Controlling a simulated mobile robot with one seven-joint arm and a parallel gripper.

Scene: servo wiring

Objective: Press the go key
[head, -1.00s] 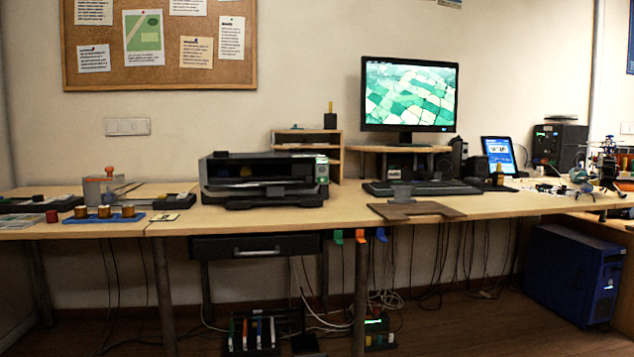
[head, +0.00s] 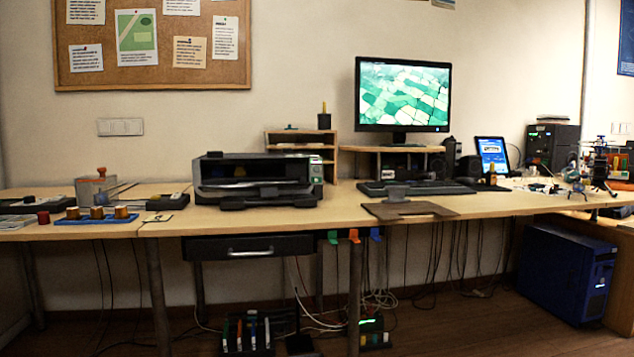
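I cannot make out a key marked go in the head view. A dark keyboard (head: 418,187) lies on the desk in front of the monitor (head: 403,95), too small to read its keys. A tablet (head: 492,155) with a lit blue-and-white screen stands to its right. Small electronic parts and wiring (head: 541,187) lie at the right of the desk, too small to tell apart. My gripper is not in view.
A long wooden desk (head: 330,214) spans the view, with a black printer (head: 256,180) at centre left. A brown mat (head: 410,210) lies at the front edge. A blue computer case (head: 568,272) stands on the floor at right. Cables hang below the desk.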

